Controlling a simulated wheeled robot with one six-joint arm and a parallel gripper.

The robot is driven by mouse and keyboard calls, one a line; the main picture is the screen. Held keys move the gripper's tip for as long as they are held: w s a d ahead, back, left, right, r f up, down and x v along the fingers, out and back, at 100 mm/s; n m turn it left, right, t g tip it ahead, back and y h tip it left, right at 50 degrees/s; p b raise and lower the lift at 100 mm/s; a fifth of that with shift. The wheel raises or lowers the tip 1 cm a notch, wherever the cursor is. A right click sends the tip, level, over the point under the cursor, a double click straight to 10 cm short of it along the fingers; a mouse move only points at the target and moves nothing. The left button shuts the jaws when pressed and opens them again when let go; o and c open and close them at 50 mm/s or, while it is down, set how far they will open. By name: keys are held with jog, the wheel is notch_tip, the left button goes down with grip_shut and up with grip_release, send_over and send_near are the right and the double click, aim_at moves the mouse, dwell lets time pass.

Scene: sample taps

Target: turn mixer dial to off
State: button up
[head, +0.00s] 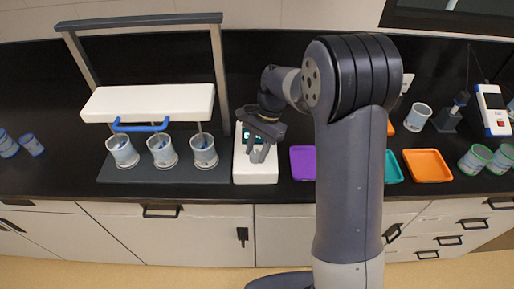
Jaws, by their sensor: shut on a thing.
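The white control box (256,176) stands on the dark counter, just right of the mixer stand. Its small lit screen (246,134) shows partly behind my gripper. My gripper (260,157) reaches down over the box from above, with its fingers shut on the mixer dial on the box's top face. The dial is almost wholly hidden by the fingers, so its setting cannot be read. The mixer stand has a white head (150,102) with a blue handle (141,126). Three cups (163,151) stand under it on a grey base, with stirrer rods reaching into them.
A purple tray (302,163) lies right of the box. Farther right, beyond my arm, are a teal tray (393,169), an orange tray (428,165), a cup (417,117) and a white meter (493,110). Blue-banded containers (32,144) lie at far left.

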jog(key=n+h+p, duration=0.1)
jog(key=n, duration=0.2)
jog(key=shift+a+g, duration=0.15)
jog(key=shift+g, duration=0.25)
jog(key=shift+w+n+h+p, duration=0.1)
jog(key=shift+n+h+p, duration=0.6)
jog(key=shift+n, duration=1.8)
jog(key=shift+h, duration=0.3)
jog(key=o, duration=1)
jog(key=shift+c, duration=0.2)
jog(key=shift+b, duration=0.3)
jog(key=b+v, duration=0.1)
jog(key=v, duration=0.9)
jog(key=shift+w+r, duration=0.3)
jog(key=shift+w, duration=0.05)
jog(key=shift+g, duration=0.3)
